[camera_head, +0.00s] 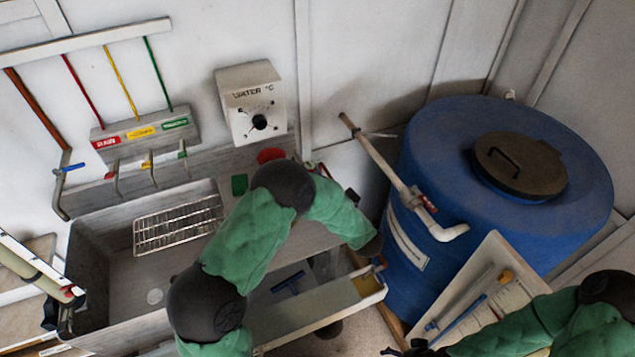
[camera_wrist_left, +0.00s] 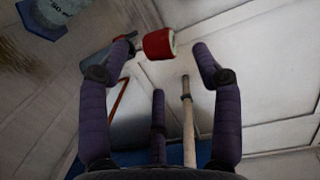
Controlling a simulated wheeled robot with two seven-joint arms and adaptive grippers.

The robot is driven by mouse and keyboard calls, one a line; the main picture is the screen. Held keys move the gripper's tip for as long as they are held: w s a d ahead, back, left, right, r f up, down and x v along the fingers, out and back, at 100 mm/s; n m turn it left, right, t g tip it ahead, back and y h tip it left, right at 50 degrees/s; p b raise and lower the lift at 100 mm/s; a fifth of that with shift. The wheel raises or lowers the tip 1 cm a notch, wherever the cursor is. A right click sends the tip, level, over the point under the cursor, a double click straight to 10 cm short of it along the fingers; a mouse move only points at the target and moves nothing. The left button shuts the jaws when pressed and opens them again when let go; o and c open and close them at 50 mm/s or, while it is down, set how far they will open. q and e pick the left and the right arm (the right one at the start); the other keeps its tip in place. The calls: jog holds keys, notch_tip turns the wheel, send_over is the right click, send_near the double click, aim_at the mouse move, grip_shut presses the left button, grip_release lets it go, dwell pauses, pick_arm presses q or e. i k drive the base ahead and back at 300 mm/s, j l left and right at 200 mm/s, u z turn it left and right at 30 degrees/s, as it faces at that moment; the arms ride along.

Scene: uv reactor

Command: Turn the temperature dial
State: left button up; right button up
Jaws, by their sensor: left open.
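The temperature dial (camera_head: 259,122) is a black round knob on the front of a white wall box (camera_head: 250,88) marked "WATER °C", with marks around it. It is in the upper middle of the head view, uncovered. My left arm crosses over the sink's right side, below and right of the box. My left gripper (camera_wrist_left: 162,47) is open in the left wrist view; its fingers are spread, with a red cylindrical thing (camera_wrist_left: 159,44) showing between their tips. I cannot tell whether they touch it. The dial is not recognisable there. My right gripper (camera_head: 405,350) is partly visible at the bottom edge.
A sink (camera_head: 88,265) with a wire rack (camera_head: 180,226) lies left of my left arm. A blue barrel (camera_head: 440,150) with a pipe (camera_head: 378,157) stands at right. Coloured pipes and labelled taps (camera_head: 140,133) are left of the box.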

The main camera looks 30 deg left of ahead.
aim_at(259, 121)
jog(key=u, duration=1.35)
